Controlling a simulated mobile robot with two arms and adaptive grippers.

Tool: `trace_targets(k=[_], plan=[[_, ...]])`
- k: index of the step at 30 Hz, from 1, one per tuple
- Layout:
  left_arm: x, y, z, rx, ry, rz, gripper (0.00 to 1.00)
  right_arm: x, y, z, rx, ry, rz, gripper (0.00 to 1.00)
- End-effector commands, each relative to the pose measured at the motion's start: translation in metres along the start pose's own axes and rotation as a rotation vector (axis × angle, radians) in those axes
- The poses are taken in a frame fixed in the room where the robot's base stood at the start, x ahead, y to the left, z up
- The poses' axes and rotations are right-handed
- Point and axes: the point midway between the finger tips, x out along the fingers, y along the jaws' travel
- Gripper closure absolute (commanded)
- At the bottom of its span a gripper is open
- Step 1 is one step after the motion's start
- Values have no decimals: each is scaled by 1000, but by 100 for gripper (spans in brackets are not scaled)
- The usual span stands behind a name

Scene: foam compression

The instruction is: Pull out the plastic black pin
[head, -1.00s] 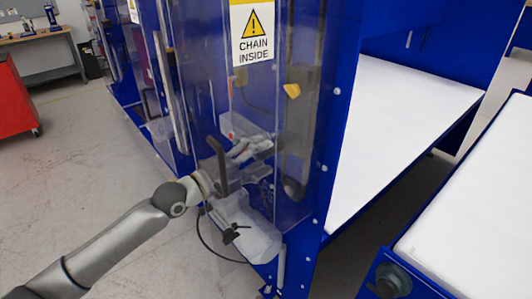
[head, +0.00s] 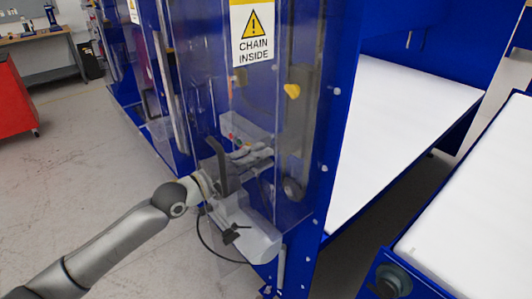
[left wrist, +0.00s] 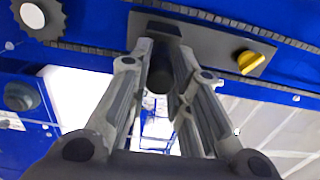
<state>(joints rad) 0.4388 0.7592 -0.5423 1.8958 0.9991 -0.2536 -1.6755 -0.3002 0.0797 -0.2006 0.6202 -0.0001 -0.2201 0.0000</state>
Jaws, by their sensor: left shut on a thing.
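My left gripper (head: 262,157) reaches in behind the clear guard of the blue machine, low on its front. In the left wrist view its two fingers (left wrist: 160,85) close on a dark, round black piece, which looks like the black pin (left wrist: 160,77). This piece sits under a black plate on the blue frame, between the fingertips. In the head view the fingers and guard hide the pin, and I cannot tell how deep it sits. My right gripper is not in view.
The clear guard (head: 215,85) bears a chain warning sign (head: 252,35). A yellow knob (head: 292,91) is above my gripper; it also shows in the left wrist view (left wrist: 250,62). A black fitting (head: 232,233) and a cable are below. White belts lie right; open floor lies left.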

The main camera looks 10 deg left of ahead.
Motion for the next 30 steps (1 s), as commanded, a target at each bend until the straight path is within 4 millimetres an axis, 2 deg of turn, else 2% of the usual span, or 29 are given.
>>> trace_targets(k=[14, 30], plan=[[0, 0, 0, 0, 0, 0, 100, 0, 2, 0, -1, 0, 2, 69], [-11, 0, 0, 1, -1, 0, 100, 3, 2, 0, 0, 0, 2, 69]])
